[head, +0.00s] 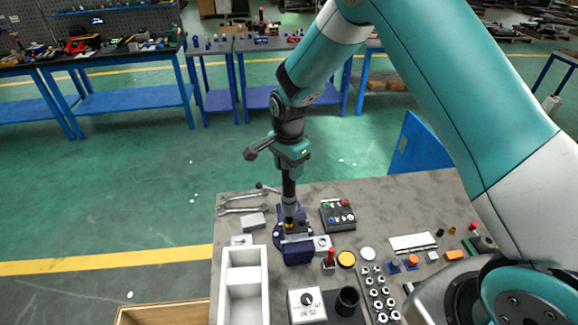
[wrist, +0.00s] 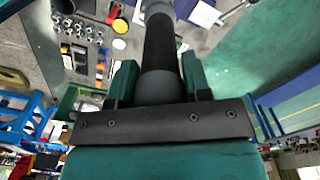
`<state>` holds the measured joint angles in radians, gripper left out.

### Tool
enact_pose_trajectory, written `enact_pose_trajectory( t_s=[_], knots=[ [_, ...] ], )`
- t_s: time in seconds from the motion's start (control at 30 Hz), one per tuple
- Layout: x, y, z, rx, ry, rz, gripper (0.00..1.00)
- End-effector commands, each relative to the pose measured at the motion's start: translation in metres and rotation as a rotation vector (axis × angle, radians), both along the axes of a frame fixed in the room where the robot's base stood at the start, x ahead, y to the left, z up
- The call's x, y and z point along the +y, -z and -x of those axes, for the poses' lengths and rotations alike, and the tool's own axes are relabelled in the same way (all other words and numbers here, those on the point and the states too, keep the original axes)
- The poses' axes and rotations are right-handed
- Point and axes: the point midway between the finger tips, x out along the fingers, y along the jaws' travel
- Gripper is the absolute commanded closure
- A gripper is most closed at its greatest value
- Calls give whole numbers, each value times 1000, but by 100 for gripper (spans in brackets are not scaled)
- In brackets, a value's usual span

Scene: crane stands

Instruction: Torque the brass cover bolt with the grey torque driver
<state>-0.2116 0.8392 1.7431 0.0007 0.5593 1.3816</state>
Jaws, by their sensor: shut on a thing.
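My gripper (head: 290,168) is shut on the grey torque driver (head: 289,190), which hangs upright below it. The wrist view shows the dark, round driver (wrist: 160,45) between the two green fingers of my gripper (wrist: 159,78). In the head view the driver's lower end stands over the dark blue fixture (head: 298,252) on the bench. A small brass-coloured spot, seemingly the brass cover bolt (head: 289,223), shows at the driver's tip. The tip looks down at or very near it, but I cannot tell whether it is seated. The wrist view hides the contact.
The grey bench (head: 400,207) carries wrenches (head: 243,209) at left and a button box (head: 338,214) right of the fixture. A white divided tray (head: 244,276), a dial box (head: 307,303) and a rack of sockets (head: 377,291) stand in front. Several small parts lie at right.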

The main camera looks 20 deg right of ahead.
Motion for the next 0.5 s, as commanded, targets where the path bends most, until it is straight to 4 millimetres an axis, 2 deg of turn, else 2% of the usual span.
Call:
enact_pose_trajectory(
  t_s=[0.5],
  knots=[
    [0, 9, -1, -3, 0, 0, 97]
  ],
)
